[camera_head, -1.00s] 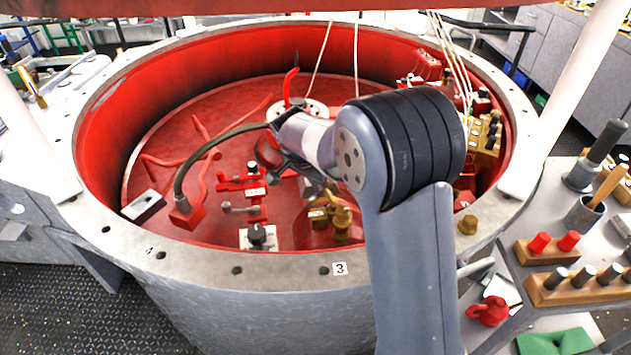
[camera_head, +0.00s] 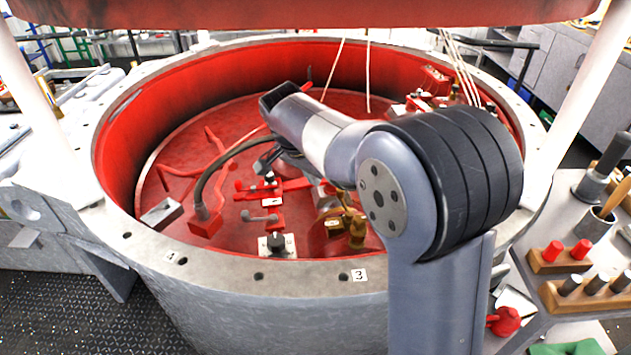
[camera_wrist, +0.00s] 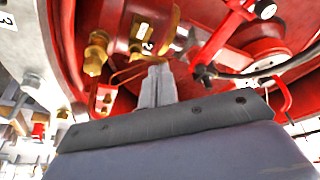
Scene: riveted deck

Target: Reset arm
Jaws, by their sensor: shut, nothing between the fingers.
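My arm reaches in from the lower right over the big round vessel (camera_head: 270,288) with a red interior. My gripper shows in the wrist view (camera_wrist: 158,72) with its two grey fingers together and nothing between them. In the head view my gripper (camera_head: 265,165) hangs above the red floor of the vessel, partly hidden by my own wrist. In the wrist view, brass fittings (camera_wrist: 96,52) and a red valve part (camera_wrist: 232,22) lie beyond the fingers.
Inside the vessel are a grey hose (camera_head: 228,165), a black knob on a white plate (camera_head: 277,245) and brass fittings (camera_head: 356,228). A side table at right holds a wooden block with red pegs (camera_head: 560,258). A red lid (camera_head: 300,14) hangs overhead, with white posts (camera_head: 55,130) beside it.

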